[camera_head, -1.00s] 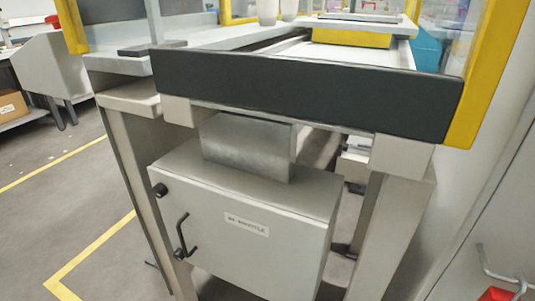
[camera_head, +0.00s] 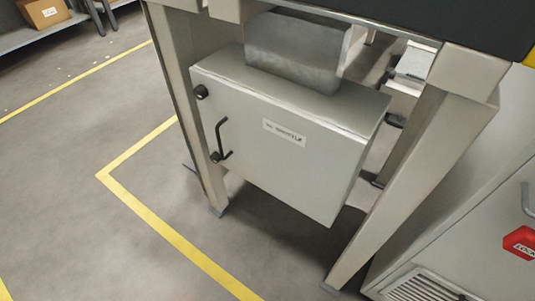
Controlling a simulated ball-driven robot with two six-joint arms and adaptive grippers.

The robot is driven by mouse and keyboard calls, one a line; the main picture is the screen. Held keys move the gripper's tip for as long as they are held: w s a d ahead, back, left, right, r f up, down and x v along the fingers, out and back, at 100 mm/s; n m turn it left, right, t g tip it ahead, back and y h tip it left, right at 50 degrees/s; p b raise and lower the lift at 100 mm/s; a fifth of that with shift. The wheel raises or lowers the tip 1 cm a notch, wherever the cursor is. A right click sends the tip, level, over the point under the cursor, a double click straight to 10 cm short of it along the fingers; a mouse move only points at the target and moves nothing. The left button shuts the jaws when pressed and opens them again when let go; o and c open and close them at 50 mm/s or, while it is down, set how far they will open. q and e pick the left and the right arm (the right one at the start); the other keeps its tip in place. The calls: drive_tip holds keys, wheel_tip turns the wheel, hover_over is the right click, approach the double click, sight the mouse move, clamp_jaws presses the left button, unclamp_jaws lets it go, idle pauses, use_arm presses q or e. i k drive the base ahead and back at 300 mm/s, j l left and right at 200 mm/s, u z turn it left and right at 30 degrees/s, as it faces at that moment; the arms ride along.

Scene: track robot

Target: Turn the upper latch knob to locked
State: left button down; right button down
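The upper latch knob (camera_head: 202,92) is a small round black knob at the top left corner of a grey cabinet door (camera_head: 290,160). The way it is turned is too small to tell. A lower black knob (camera_head: 216,157) sits below it near the door's left edge. A black bar handle (camera_head: 223,137) stands just beside the lower knob. The door looks shut and carries a white label (camera_head: 284,132). Neither of my grippers is in view.
The cabinet hangs between metal legs (camera_head: 185,110) under a bench. A grey unit with a red tag (camera_head: 520,242) stands at the right. The floor (camera_head: 90,170) left of the cabinet is clear, with yellow lines (camera_head: 135,205). A cardboard box (camera_head: 43,12) is far left.

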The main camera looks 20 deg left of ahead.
sight(200, 92)
drive_tip(key=j+z, duration=0.1)
drive_tip(key=j, duration=1.65)
drive_tip(key=k, duration=0.05)
